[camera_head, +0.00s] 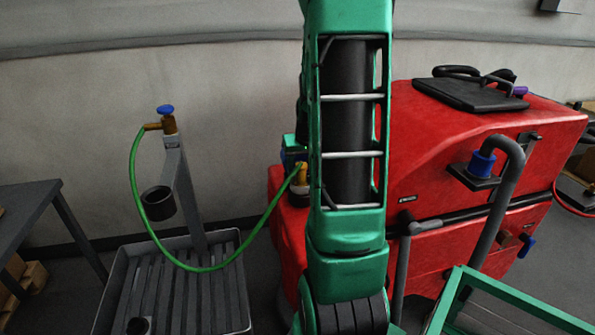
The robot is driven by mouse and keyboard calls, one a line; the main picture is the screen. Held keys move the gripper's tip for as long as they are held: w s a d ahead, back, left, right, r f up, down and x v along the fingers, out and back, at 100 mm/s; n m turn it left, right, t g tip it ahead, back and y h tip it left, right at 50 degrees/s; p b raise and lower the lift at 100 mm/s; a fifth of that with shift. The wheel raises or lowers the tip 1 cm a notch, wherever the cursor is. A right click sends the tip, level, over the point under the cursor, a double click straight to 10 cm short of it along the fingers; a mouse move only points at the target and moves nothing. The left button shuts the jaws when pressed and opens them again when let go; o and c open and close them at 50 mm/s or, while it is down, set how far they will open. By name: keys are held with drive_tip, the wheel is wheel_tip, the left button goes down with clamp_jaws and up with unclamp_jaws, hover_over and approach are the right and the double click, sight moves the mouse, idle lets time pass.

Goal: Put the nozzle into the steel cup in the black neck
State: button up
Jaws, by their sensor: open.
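The nozzle (301,176) is a yellow-brass fitting on the end of the green hose (187,264). It is at the left end of the red machine (440,170), close beside my green arm. A small dark blue and green part of my gripper (292,154) shows just above it, left of my arm link. The fingertips are hidden, and no grip on the nozzle can be seen. Whether the nozzle sits in the cup cannot be told.
The hose hangs in a loop from a blue-handled brass tap (167,120) on a grey post. A black holder ring (158,203) and slatted tray (180,290) are below. A dark table (40,205) stands left. A blue cap (482,163) and grey bent pipe (507,200) are right.

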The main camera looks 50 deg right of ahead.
drive_tip(key=v, duration=1.1)
drive_tip(key=s+a+f+g+y, duration=0.1)
drive_tip(key=s+a, duration=0.8)
drive_tip(key=a, duration=0.2)
drive_tip(key=s+a+f+g+y, duration=0.1)
drive_tip(key=s+a+g+y, duration=0.1)
drive_tip(key=s+a, duration=0.6)
drive_tip(key=a, duration=0.3)
drive_tip(key=shift+s+n, duration=0.35)
drive_tip(key=shift+n, duration=0.05)
drive_tip(key=shift+f, duration=0.1)
